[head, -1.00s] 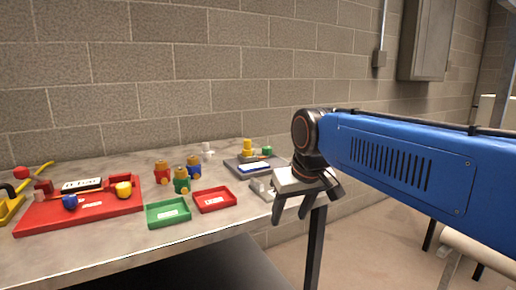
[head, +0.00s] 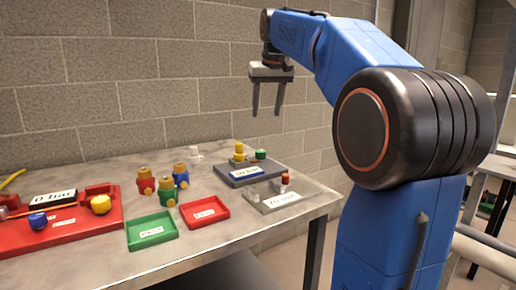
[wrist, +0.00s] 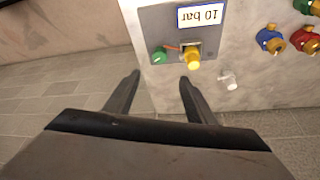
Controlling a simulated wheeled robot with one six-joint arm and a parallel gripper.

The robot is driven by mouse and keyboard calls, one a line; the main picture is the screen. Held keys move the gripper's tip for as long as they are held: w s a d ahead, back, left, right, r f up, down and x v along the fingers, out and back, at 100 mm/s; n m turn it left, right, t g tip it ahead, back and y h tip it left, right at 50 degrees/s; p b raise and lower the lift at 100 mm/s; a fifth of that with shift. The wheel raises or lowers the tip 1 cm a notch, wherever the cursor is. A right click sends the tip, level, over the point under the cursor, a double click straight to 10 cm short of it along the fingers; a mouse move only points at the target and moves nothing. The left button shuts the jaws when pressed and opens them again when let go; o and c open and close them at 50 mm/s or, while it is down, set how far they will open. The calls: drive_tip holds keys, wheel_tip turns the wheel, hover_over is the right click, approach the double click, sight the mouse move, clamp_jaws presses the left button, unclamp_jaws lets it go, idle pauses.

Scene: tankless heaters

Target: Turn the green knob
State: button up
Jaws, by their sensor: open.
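The green knob (head: 260,154) sits on the far edge of a grey plate (head: 244,176) with a white label, next to a yellow fitting (head: 239,151). In the wrist view the green knob (wrist: 159,56) is at the left of the plate (wrist: 158,20), and the label reads "10 bar" upside down. My gripper (head: 266,112) is open and empty, in the air above the far side of the table, pointing down. In the wrist view its two fingers (wrist: 160,80) are spread just below the knob in the picture, apart from it.
A lighter plate (head: 285,197) with a red-topped fitting stands at the table's right edge. Red (head: 205,222) and green (head: 152,241) trays lie in front. Red, yellow and blue valves (head: 145,187) stand left of the plate. A red board (head: 75,228) is far left. The brick wall is behind.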

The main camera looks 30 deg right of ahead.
sight(261, 151)
drive_tip(key=x, duration=1.7)
drive_tip(key=shift+w+f, duration=0.1)
drive_tip(key=shift+w, duration=0.1)
drive_tip(key=shift+c, duration=0.5)
drive_tip(key=c, duration=0.9)
